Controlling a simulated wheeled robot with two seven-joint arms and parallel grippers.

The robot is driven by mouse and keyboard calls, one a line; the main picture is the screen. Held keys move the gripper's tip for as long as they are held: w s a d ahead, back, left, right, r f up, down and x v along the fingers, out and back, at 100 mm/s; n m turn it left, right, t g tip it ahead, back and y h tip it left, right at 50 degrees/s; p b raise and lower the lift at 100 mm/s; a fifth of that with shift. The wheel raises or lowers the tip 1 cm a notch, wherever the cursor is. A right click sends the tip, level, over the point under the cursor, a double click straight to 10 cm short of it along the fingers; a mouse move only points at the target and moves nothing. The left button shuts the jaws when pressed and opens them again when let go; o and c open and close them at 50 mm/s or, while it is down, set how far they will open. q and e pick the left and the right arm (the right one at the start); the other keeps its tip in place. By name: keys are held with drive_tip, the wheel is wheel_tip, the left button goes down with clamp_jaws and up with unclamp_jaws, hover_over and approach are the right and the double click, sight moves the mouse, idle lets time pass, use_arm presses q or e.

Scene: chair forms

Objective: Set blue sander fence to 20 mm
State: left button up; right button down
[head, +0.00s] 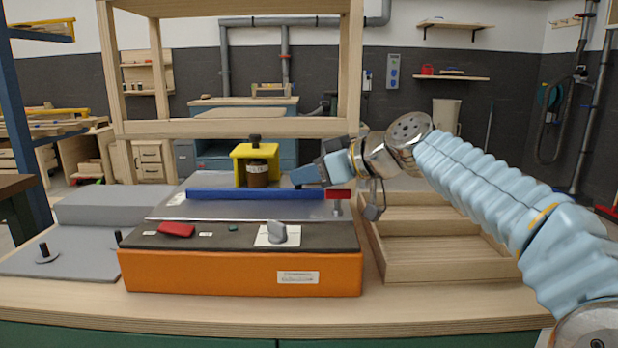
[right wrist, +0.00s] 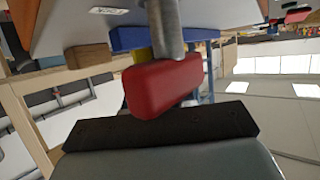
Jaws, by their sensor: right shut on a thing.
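The blue fence (head: 255,193) lies across the grey metal table (head: 240,209) of the orange sander (head: 215,272). A red handle (head: 338,194) sits at the fence's right end; it shows large in the right wrist view (right wrist: 165,86), with the blue fence (right wrist: 135,38) behind it. My right gripper (head: 318,181) is at this right end, shut on the red handle. A black finger pad (right wrist: 160,128) lies alongside the handle; the other finger is hard to make out. No scale reading is legible. My left gripper is not in view.
A yellow guard (head: 254,152) over a dark spindle stands behind the fence. The sander's front panel has a red switch (head: 177,229) and a grey knob (head: 278,233). A wooden tray (head: 440,272) is at right, a grey board (head: 70,262) at left. A wooden frame (head: 230,128) rises behind.

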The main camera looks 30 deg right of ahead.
drive_tip(key=shift+s, duration=0.1)
drive_tip(key=c, duration=0.9)
unclamp_jaws()
drive_tip(key=shift+c, duration=0.2)
drive_tip(key=v, duration=1.3)
drive_tip(key=shift+s+d, duration=0.2)
drive_tip(key=shift+s, duration=0.15)
drive_tip(key=shift+r, duration=0.1)
